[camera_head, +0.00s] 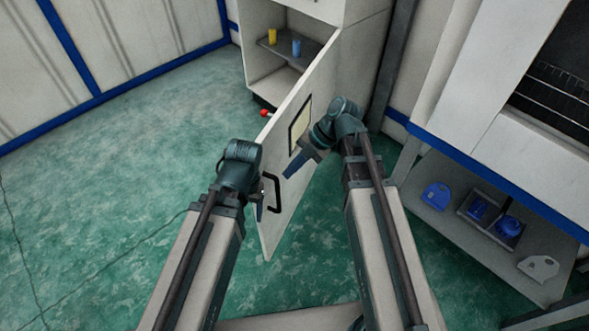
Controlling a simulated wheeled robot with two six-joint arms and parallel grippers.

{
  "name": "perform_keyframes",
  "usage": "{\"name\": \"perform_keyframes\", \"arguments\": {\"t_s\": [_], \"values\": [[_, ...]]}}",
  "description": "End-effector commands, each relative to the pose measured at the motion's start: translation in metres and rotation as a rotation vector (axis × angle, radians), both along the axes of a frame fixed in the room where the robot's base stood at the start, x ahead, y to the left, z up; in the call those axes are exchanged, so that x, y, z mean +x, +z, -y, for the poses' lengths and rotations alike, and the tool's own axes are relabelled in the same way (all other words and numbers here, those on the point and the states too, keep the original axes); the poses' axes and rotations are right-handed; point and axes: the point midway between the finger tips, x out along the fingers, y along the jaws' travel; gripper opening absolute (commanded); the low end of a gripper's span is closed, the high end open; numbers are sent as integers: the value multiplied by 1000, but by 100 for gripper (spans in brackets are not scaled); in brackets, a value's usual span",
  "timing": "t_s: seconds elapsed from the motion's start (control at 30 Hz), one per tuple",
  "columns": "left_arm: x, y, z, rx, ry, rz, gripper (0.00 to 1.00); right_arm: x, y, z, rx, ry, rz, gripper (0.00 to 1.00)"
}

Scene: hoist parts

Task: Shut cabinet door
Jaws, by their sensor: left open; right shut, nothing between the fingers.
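The white cabinet (361,62) stands at the top middle, and its door (316,88) is swung wide open toward me. The door has a black handle (274,194) near its free edge and a framed pale panel (300,125) higher up. My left gripper (258,203) is open at the door's free edge, close beside the handle; I cannot tell whether it touches. My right gripper (287,174) is shut and empty, in front of the door's handle side, between the handle and the panel. Contact with the door is unclear.
Inside the cabinet, a yellow cup (272,36) and a blue cup (296,47) stand on a grey shelf (283,57). A bench shelf (480,235) with blue parts is at right. Green floor at left is clear.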

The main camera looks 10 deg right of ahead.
Motion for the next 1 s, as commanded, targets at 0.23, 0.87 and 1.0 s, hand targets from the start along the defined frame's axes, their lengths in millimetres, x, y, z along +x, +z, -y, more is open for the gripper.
{"name": "perform_keyframes", "arguments": {"t_s": [0.23,0.87,1.0], "values": [[0,-42,0,0,0,0,70,-4,-42,-27,0,2,0,0],[0,-41,0,0,0,0,70,18,-41,-65,0,0,0,0],[0,-41,0,0,0,0,70,18,-41,-65,0,-1,-1,0]]}}
